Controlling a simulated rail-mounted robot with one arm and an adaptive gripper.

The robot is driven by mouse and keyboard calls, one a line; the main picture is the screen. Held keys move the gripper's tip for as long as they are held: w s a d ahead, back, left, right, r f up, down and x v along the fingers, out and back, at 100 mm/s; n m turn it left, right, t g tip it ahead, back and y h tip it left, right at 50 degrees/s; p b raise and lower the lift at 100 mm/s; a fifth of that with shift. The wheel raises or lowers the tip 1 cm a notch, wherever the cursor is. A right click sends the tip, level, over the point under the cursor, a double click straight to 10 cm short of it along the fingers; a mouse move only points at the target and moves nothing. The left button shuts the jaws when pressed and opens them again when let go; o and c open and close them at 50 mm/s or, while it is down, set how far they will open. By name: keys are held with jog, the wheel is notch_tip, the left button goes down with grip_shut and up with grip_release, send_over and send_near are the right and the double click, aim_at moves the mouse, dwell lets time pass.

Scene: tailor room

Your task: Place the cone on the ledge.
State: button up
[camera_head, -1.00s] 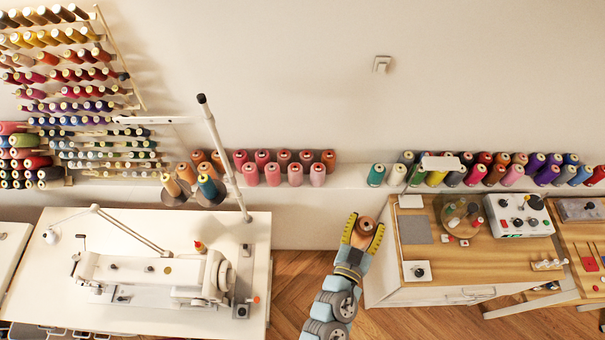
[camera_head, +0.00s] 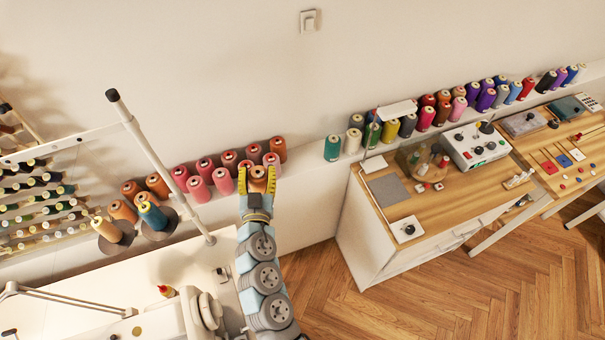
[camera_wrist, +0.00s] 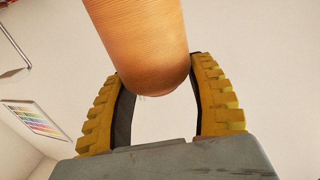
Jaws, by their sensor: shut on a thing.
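My gripper (camera_head: 257,177) is shut on an orange-brown thread cone (camera_head: 258,184), with a yellow finger on each side. In the wrist view the cone (camera_wrist: 145,45) extends up from between the two ribbed fingers, its rounded end near the palm. The white ledge (camera_head: 306,160) runs along the wall. In the head view my gripper and the cone overlap the right end of the row of pink and orange cones on the ledge. I cannot tell how far the held cone is from the ledge or those cones.
Pink and orange cones (camera_head: 222,181) stand close to the held cone. A bare ledge stretch lies between them and the green cone (camera_head: 332,148). A white thread-stand pole (camera_head: 160,165) rises at left by the sewing machine (camera_head: 165,320). A wooden-topped cabinet (camera_head: 440,195) stands at right.

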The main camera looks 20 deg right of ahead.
jog(key=w+d+f+m+g+h+b, duration=0.2)
jog(key=w+d+f+m+h+b, duration=0.15)
jog(key=w+d+b, duration=0.55)
jog(key=w+d+f+m+g+h+b, duration=0.2)
jog(key=w+d+f+h+b, duration=0.3)
jog(key=b, duration=0.6)
jog(key=w+d+f+y+b, duration=0.1)
jog(key=w+d+f+b, duration=0.2)
jog(key=f, duration=0.6)
jog(key=shift+w+d, duration=0.25)
jog(key=shift+d, duration=0.9)
jog(key=shift+f+b, duration=0.3)
jog(key=shift+b, duration=0.05)
jog(key=o, duration=1.2)
jog(key=shift+r, duration=0.1)
